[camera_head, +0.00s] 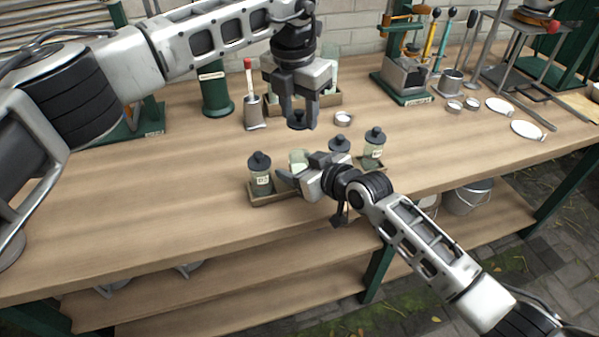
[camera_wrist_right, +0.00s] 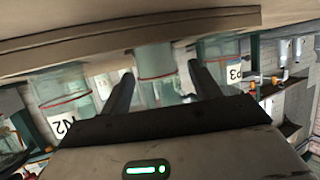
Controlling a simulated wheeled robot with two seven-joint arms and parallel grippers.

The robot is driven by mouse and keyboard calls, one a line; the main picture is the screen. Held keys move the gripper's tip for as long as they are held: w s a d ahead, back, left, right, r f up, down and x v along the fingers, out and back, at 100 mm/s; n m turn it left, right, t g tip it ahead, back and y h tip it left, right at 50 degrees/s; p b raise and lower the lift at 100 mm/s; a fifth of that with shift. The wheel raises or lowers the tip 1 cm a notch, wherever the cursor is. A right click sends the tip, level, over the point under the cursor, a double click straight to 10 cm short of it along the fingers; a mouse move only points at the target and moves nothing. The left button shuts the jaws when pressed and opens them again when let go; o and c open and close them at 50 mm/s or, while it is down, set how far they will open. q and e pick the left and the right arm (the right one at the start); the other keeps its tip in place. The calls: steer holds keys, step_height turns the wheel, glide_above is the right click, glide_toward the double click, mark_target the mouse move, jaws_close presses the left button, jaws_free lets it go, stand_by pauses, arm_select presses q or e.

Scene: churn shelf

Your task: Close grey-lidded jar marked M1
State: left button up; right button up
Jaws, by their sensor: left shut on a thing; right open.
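My left gripper (camera_head: 297,112) is shut on a dark grey lid (camera_head: 297,123) and holds it above the rack. Below it, a lidless pale green glass jar (camera_head: 298,158) stands in the wooden rack (camera_head: 272,200). Its label is hidden, so I cannot read M1. My right gripper (camera_head: 298,168) is open at this jar. In the right wrist view, which looks inverted, the open fingers (camera_wrist_right: 160,74) are either side of a glass jar (camera_wrist_right: 155,62). I cannot tell whether they touch it.
Lidded jars stand beside it: one at left (camera_head: 260,176), one behind my right gripper (camera_head: 339,146), one at right (camera_head: 374,149). A small metal ring-like cap (camera_head: 343,118) lies behind the rack. The table's left front is clear.

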jaws_close()
arm_select(q)
steer(key=shift+f, duration=2.5)
steer(key=shift+f, duration=0.1)
steer(key=shift+f, duration=0.75)
steer(key=shift+f, duration=0.45)
steer(key=shift+a+f, duration=0.1)
steer(key=shift+f, duration=0.45)
arm_select(e)
steer(key=shift+a+r, duration=0.1)
arm_select(q)
steer(key=shift+r, duration=0.1)
steer(key=shift+s+r, duration=0.1)
steer(key=shift+r, duration=0.15)
